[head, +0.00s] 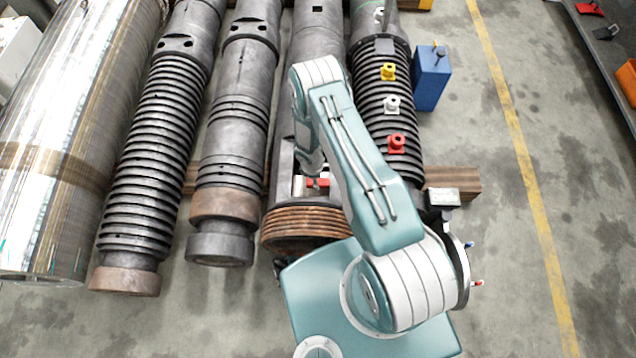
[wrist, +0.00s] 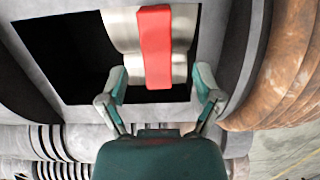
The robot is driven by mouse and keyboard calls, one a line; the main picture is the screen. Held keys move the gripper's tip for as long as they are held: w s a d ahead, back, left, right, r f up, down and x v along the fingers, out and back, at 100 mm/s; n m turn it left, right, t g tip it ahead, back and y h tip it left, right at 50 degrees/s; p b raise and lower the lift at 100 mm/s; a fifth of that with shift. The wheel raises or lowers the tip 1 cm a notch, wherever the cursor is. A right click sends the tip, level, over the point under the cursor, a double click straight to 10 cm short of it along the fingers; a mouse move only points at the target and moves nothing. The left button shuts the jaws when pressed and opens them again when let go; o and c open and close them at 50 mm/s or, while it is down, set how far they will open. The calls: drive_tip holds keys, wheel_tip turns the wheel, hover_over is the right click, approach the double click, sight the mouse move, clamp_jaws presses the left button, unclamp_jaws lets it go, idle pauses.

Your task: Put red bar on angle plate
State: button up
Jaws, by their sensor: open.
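The red bar (wrist: 156,45) lies on a pale metal piece (wrist: 122,28) in a dark rectangular opening of a grey barrel. It also shows small in the head view (head: 322,183), partly hidden by my arm. My gripper (wrist: 160,78) is open, its two fingers on either side of the bar's near end in the wrist view. A gap shows between each finger and the bar. In the head view my gripper (head: 314,178) is over the opening, partly hidden by my arm. I cannot tell for sure which piece is the angle plate.
Ribbed grey barrels (head: 160,150) lie side by side. Yellow, white and red pieces (head: 397,144) sit on the right barrel. A blue box (head: 431,78) and a wooden beam (head: 462,180) are beside it.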

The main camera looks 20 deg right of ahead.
drive_tip(key=shift+w+d+f, duration=0.1)
drive_tip(key=shift+d+f, duration=0.05)
drive_tip(key=shift+f, duration=0.8)
drive_tip(key=shift+d+f, duration=0.1)
drive_tip(key=shift+f, duration=0.8)
drive_tip(key=shift+f, duration=0.2)
clamp_jaws()
